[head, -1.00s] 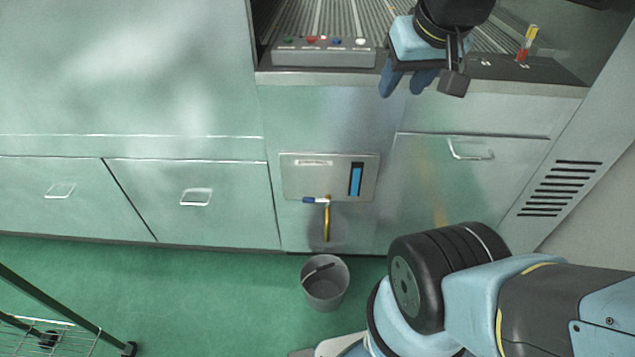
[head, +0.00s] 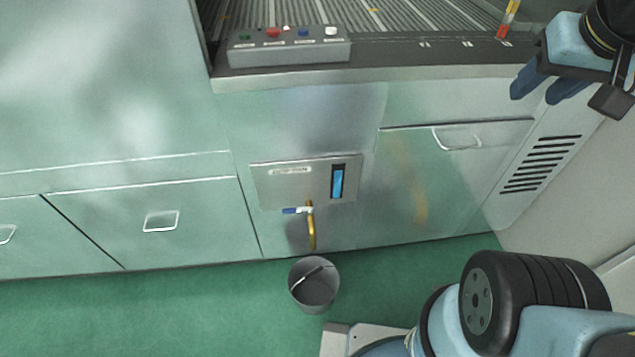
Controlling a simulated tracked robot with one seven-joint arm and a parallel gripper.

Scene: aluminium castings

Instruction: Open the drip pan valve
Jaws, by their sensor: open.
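The drip pan valve (head: 299,210) has a blue handle lying sideways, pointing left, just under a metal panel (head: 268,185) on the cabinet front. A yellow pipe (head: 312,232) hangs down below it. The panel carries a blue level gauge (head: 338,181). A grey bucket (head: 303,291) stands on the floor below the pipe, with a thin rod-like thing in it. My gripper (head: 540,92) is at the upper right, open and empty, with dark blue fingers pointing down and left. It is well above and to the right of the valve, apart from it.
A button box (head: 290,50) sits on the counter edge above the panel. A red and yellow upright thing (head: 508,20) stands at the back right. Drawers with handles (head: 161,221) line the left, and a handled door (head: 440,170) is on the right. Green floor is free at left.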

